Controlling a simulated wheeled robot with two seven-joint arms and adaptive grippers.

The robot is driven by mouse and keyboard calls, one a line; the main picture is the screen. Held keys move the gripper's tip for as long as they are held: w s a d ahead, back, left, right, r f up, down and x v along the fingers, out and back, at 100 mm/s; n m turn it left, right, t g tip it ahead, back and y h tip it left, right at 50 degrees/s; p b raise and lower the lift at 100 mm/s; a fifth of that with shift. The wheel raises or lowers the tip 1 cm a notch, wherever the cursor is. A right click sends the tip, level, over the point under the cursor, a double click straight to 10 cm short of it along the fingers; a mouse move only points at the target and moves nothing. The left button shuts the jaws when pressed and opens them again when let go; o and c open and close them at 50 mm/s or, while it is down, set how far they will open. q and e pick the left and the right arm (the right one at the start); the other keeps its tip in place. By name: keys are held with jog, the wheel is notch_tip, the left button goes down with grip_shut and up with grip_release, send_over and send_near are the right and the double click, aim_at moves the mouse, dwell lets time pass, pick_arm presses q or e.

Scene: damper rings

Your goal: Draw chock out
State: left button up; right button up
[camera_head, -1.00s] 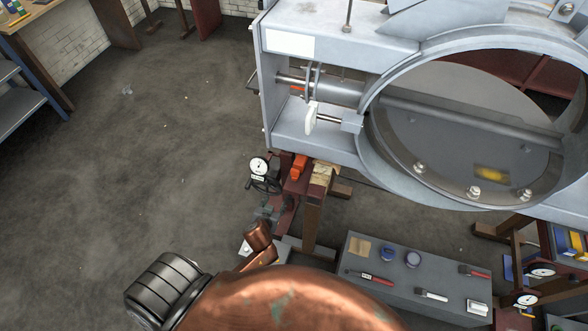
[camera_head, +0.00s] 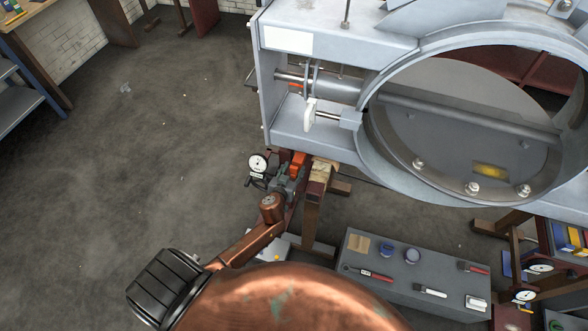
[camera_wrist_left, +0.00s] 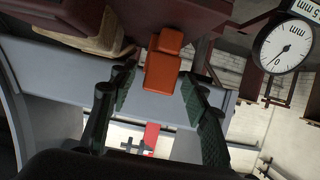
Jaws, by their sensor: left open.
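The orange chock (camera_head: 299,161) sits on the dark red support below the grey damper housing in the head view. In the left wrist view the chock (camera_wrist_left: 163,62) lies between the fingertips, with a narrow block end and a wider body. My left gripper (camera_head: 287,179) is just in front of the chock. In the left wrist view the left gripper (camera_wrist_left: 155,82) is open, with a green-padded finger on each side of the chock and gaps visible beside it. My right gripper is not in view.
A dial gauge (camera_head: 258,163) stands close left of my gripper. A pale wooden block (camera_head: 322,170) is close right of the chock. The damper housing (camera_head: 315,145) overhangs behind. A grey bench (camera_head: 400,275) with tools stands at the lower right. The floor at left is clear.

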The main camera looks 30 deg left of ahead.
pick_arm(q)
jog(key=shift+w+a+f, duration=0.1)
jog(key=shift+w+f, duration=0.05)
jog(key=shift+w, duration=0.2)
jog(key=shift+c, duration=0.2)
grip_shut()
dwell(0.4)
